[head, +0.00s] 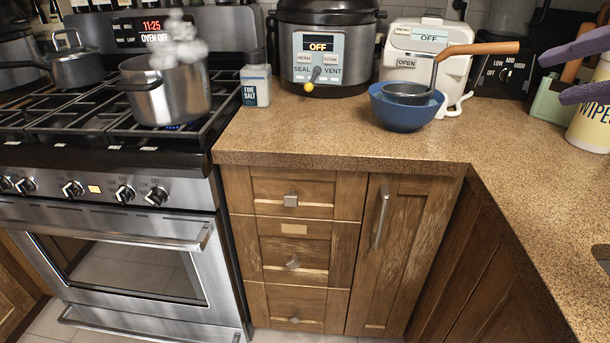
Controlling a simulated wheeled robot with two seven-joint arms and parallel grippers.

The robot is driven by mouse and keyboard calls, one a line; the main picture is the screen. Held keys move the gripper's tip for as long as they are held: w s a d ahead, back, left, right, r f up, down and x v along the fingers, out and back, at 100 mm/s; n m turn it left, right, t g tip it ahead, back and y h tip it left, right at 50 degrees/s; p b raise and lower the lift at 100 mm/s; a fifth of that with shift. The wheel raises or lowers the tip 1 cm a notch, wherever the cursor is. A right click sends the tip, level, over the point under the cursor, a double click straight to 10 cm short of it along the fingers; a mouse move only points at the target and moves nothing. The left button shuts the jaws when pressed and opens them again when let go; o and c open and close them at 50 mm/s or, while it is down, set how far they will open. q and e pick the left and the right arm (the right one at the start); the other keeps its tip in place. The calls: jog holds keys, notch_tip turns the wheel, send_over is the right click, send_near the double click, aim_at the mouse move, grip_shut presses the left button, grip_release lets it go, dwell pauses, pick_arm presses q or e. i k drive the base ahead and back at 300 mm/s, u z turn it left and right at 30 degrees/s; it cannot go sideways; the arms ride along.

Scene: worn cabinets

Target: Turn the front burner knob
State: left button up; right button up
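The stove (130,215) stands at the left with a row of several black and silver knobs along its front panel. The rightmost knob (156,196) and the one beside it (124,194) are in plain view. Another knob (72,189) sits left of a small lit panel. I cannot tell which knob serves the front burner. A steel pot (166,92) stands on the front right grate, with steam above it and a bit of blue flame below. My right gripper (553,76) shows as two purple fingers at the right edge, spread apart, far from the knobs. My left gripper is not in view.
The oven handle (110,236) juts out below the knobs. A second pot (68,60) is at the back left. The counter (290,140) holds a salt box (256,86), a cooker (325,45), a blue bowl (407,108) and a wipes tub (592,125). The counter's front middle is clear.

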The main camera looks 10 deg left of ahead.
aim_at(158, 196)
jog(key=u, duration=3.85)
jog(key=i, duration=0.1)
jog(key=z, duration=2.75)
jog(key=i, duration=0.85)
jog(key=z, duration=0.05)
